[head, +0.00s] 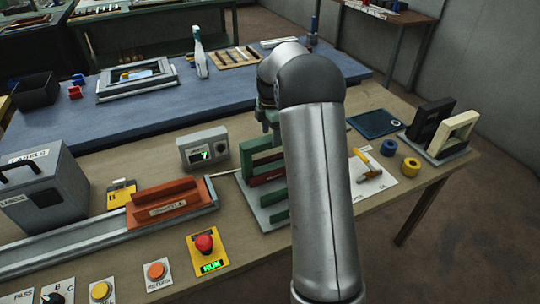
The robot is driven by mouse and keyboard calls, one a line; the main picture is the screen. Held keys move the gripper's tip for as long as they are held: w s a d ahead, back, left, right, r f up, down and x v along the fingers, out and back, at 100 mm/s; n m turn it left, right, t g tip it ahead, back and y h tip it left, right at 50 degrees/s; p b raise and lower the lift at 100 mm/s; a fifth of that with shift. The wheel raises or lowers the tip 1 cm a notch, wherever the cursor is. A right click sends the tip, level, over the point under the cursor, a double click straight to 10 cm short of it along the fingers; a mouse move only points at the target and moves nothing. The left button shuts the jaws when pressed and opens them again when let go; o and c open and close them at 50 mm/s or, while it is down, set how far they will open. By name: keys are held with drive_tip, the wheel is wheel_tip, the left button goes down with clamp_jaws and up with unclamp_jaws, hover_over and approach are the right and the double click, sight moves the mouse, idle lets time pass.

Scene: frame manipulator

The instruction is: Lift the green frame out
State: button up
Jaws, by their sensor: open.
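A green frame (262,156) stands upright at the back of a rack with a light grey base (246,198) near the middle of the wooden bench. A dark red piece (262,178) and more green parts (275,216) show in front of it. My arm covers the rack's right side, so I cannot tell how these parts join. My gripper (270,132) is open and points down just above or behind the green frame's top edge. Its fingertips are small and partly hidden, and I cannot tell whether they touch the frame.
A grey display box (204,147) stands left of the rack. An orange block (162,202) lies on a rail farther left. A red stop button (204,243) is in front. Black (431,121) and cream (456,133) frames stand at the right. Yellow (411,167) and blue (389,147) rings lie nearby.

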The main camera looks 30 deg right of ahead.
sight(270, 138)
drive_tip(key=shift+w+a+f, duration=0.1)
drive_tip(key=shift+f, duration=1.65)
clamp_jaws()
drive_tip(key=shift+r, duration=0.15)
